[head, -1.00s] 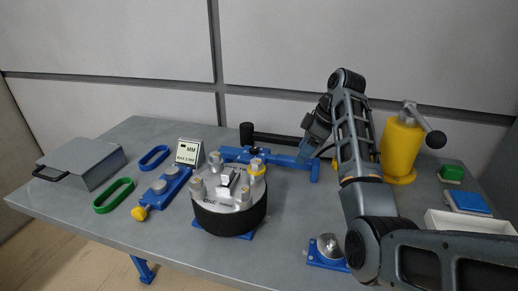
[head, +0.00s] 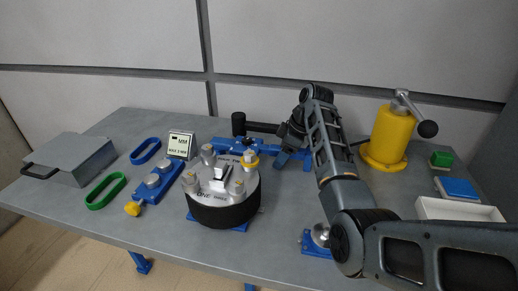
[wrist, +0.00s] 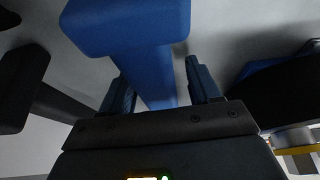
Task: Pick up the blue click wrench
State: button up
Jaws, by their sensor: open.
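The blue click wrench (head: 228,146) lies on the table behind the round silver-and-black device, a long blue bar with a crosspiece at its end. My gripper (head: 287,154) is over the right part of the wrench in the head view, partly hidden by my arm. In the wrist view the blue bar (wrist: 152,72) runs between the two open fingers (wrist: 160,85), with its wide crosspiece (wrist: 130,22) beyond the fingertips. The fingers stand on either side of the bar; I cannot tell whether they touch it.
A black hammer (head: 239,124) lies close behind the wrench and shows at left in the wrist view (wrist: 22,92). The round device (head: 222,205) stands in front. A yellow cylinder with a lever (head: 390,138) stands right. A white tray (head: 462,209) is at the right edge.

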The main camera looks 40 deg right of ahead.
jog(key=shift+c, duration=0.3)
grip_shut()
jog(key=shift+r, duration=0.1)
dwell(0.4)
